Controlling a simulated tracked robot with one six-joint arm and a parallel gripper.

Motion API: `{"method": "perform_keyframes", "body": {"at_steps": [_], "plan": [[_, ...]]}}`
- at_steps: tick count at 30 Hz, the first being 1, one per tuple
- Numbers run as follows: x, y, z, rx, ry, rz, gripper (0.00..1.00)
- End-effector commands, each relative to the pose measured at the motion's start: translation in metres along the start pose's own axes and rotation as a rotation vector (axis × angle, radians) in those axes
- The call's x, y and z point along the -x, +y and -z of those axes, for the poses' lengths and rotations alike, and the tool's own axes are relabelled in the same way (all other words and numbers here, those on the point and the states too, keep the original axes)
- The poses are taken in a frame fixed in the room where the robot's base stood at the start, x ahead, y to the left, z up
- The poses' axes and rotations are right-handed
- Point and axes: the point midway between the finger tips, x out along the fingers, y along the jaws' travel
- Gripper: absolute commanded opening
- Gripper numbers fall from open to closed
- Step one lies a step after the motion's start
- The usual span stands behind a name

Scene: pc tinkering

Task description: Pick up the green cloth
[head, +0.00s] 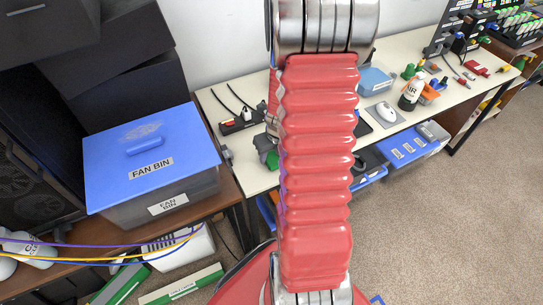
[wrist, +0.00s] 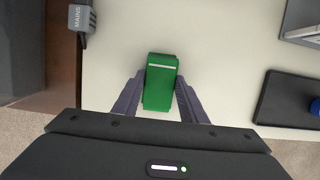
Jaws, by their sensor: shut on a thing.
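The green cloth (wrist: 160,68) looks like a folded green block with a pale stripe near its far end. It shows in the middle of the wrist view, over the cream table top. My gripper (wrist: 159,84) has one dark finger on each side of the cloth and is shut on it. I cannot tell whether the cloth rests on the table or is slightly above it. In the head view a bit of green cloth (head: 263,142) shows at the left edge of my red arm, which hides most of that spot.
A grey box marked MAINS (wrist: 80,19) is at upper left in the wrist view. A dark flat pad (wrist: 285,98) lies right of the cloth.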

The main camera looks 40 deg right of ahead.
Motion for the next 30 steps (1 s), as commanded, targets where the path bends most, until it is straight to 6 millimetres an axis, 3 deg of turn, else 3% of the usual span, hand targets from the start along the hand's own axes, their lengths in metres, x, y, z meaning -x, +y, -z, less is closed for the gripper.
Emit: {"method": "perform_keyframes", "body": {"at_steps": [8,24,30], "plan": [[0.011,0.000,-0.004,0.001,-0.003,0.000,0.17],[0.085,-0.001,-0.025,0.000,-0.004,0.002,0.17],[0.098,0.000,-0.027,0.000,0.000,0.001,0.17]]}}
